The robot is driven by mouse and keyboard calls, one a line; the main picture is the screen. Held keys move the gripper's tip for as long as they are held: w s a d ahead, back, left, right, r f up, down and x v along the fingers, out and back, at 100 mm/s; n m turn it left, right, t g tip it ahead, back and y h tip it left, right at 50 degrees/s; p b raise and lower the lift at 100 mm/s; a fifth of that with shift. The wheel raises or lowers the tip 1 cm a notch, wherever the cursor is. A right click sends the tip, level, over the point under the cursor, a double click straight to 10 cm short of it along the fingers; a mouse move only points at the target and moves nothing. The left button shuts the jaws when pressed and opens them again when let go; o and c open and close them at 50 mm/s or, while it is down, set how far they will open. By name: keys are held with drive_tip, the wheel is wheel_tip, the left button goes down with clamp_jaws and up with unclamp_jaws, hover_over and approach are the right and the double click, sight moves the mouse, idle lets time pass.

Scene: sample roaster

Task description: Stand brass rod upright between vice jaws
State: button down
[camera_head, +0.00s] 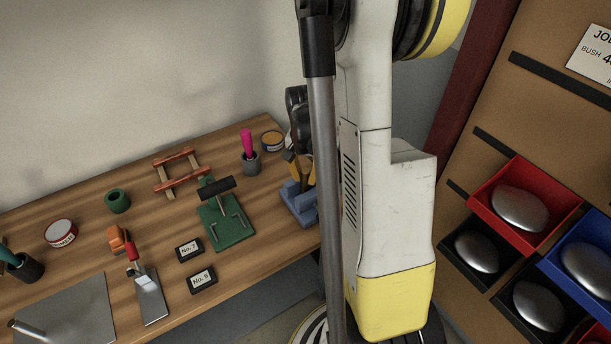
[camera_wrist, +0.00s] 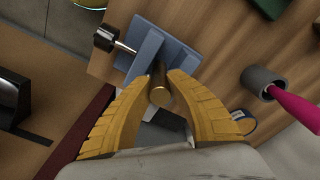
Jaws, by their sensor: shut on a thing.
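The blue vice (camera_wrist: 184,28) is at the table's edge in the wrist view, with a black-knobbed screw handle (camera_wrist: 107,39) on its left. It also shows in the head view (camera_head: 298,205), partly hidden by my arm. My gripper (camera_wrist: 160,88) has yellow fingers shut on the brass rod (camera_wrist: 160,96). The rod is seen nearly end-on, its near end round, and its far end points toward the vice beside a raised blue jaw. Whether it touches the vice floor is hidden. In the head view my gripper (camera_head: 302,165) is just above the vice, mostly behind my arm.
A grey cup with a pink-handled tool (camera_head: 249,145) stands near the vice. A green fixture (camera_head: 225,225), a red-brown wooden frame (camera_head: 177,172) and an amber tin (camera_head: 272,140) are also on the wooden table (camera_head: 100,220). Coloured bins (camera_head: 520,210) stand at right.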

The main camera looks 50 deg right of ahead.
drive_tip(key=shift+f+b, duration=0.7)
drive_tip(key=shift+f, duration=0.2)
drive_tip(key=c, duration=1.3)
unclamp_jaws()
drive_tip(key=shift+c, duration=0.2)
drive_tip(key=shift+r, duration=0.1)
drive_tip(key=r, duration=1.2)
drive_tip(key=shift+s+a, duration=0.15)
drive_tip(key=shift+a, duration=0.1)
